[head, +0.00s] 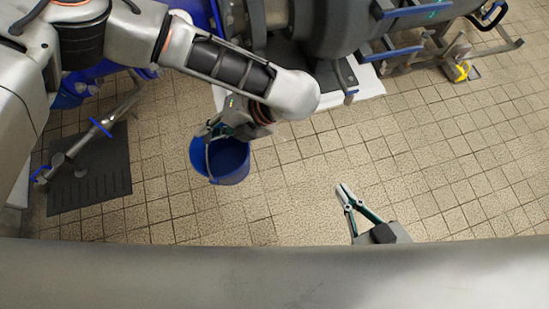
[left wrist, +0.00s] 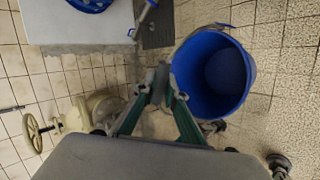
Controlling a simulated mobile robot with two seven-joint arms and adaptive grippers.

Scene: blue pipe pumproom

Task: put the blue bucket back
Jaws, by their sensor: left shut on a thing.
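The blue bucket (head: 229,162) is open at the top and looks empty, below my left gripper in the head view. It also shows in the left wrist view (left wrist: 212,75), just right of the fingers. My left gripper (head: 214,130) is shut at the bucket's rim side, on its grey handle (head: 208,158); its fingertips meet in the left wrist view (left wrist: 160,85). The exact grip is partly hidden. I cannot tell whether the bucket touches the floor. My right gripper (head: 344,188) is empty, its fingertips together, over bare tiles.
A dark mat (head: 92,175) lies at the left. Large grey pump machinery (head: 335,25) stands at the back on a white base (head: 367,82). A yellow-marked fitting (head: 461,72) is at the right. A handwheel (left wrist: 32,132) shows in the left wrist view. The middle tiles are clear.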

